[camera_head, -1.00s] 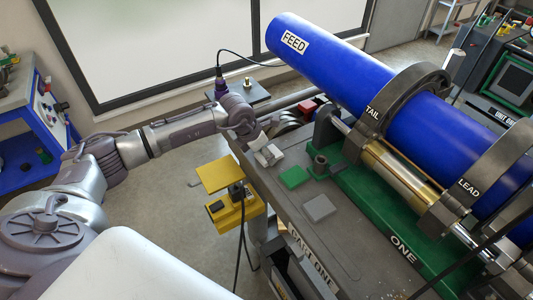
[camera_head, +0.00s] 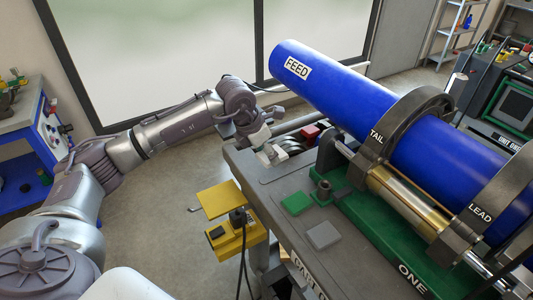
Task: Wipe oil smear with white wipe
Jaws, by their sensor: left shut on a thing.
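My left gripper (camera_head: 262,140) is at the far left corner of the cart, near the low end of the rollers. It is shut on a small pale piece (camera_head: 271,154), which looks like the white wipe. The fingers hide part of it, and I cannot tell whether it touches the cart top. I cannot make out an oil smear on any surface. My right gripper is not in view.
The grey cart top (camera_head: 245,170) carries a green pad (camera_head: 297,204), a grey pad (camera_head: 322,235) and a green base (camera_head: 385,240) with clamps. The blue pipe (camera_head: 350,95) slopes above them. A yellow stand (camera_head: 222,200) is left of the cart.

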